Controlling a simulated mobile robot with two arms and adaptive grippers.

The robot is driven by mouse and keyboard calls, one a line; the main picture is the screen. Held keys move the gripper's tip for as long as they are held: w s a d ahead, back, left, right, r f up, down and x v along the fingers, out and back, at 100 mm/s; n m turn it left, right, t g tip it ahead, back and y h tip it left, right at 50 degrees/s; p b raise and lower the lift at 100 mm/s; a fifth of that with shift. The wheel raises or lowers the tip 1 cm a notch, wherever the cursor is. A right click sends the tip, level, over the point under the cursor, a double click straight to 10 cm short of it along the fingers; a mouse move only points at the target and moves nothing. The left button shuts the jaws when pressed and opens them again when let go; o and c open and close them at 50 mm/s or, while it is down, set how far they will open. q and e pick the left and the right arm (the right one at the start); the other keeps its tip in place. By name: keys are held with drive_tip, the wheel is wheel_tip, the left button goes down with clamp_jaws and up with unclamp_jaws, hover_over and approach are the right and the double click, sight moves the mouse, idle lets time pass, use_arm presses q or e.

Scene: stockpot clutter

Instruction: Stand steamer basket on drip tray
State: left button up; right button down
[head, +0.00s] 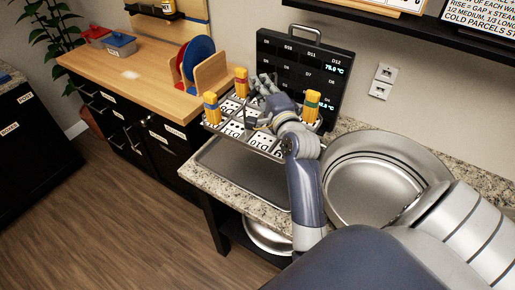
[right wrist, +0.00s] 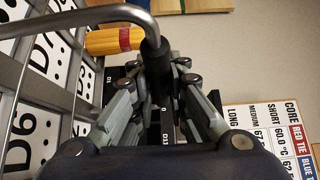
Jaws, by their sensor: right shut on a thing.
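The steamer basket (head: 238,129) is a metal rack with cells marked with dots and codes such as D10. In the head view it is over the back part of the drip tray (head: 232,172), a flat grey tray on the granite counter. Whether it touches the tray cannot be told. My right gripper (head: 264,88) is at the basket's upper side, shut on its bent metal handle (right wrist: 112,15). In the right wrist view, the handle's dark end is between the fingers (right wrist: 165,95), and the basket (right wrist: 45,100) is at left. My left gripper is not in view.
Yellow upright pieces (head: 241,82) with coloured bands stand on the basket. A large stockpot (head: 365,180) is close on the right. A black board with temperature readouts (head: 290,55) stands behind. A wooden counter (head: 130,75) with coloured boards and small boxes is at left.

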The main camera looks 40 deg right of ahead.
sight(275, 142)
wheel_tip(275, 142, down, 6)
drive_tip(key=shift+r, duration=0.25)
drive_tip(key=shift+w+d+f+p, duration=0.1)
drive_tip(key=shift+f+p, duration=0.2)
drive_tip(key=shift+f, duration=1.8)
drive_tip(key=c, duration=1.9)
unclamp_jaws()
drive_tip(key=shift+f, duration=0.25)
drive_tip(key=o, duration=0.3)
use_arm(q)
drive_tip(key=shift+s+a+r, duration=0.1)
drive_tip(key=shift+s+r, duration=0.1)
use_arm(e)
drive_tip(key=shift+o, duration=0.2)
drive_tip(key=shift+r, duration=0.1)
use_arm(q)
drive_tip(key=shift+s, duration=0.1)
use_arm(e)
drive_tip(key=b+v, duration=0.2)
drive_tip(key=v, duration=0.9)
drive_tip(key=shift+s+b, duration=0.2)
drive_tip(key=shift+b, duration=0.15)
drive_tip(key=shift+s+a, duration=0.25)
drive_tip(key=shift+s, duration=0.15)
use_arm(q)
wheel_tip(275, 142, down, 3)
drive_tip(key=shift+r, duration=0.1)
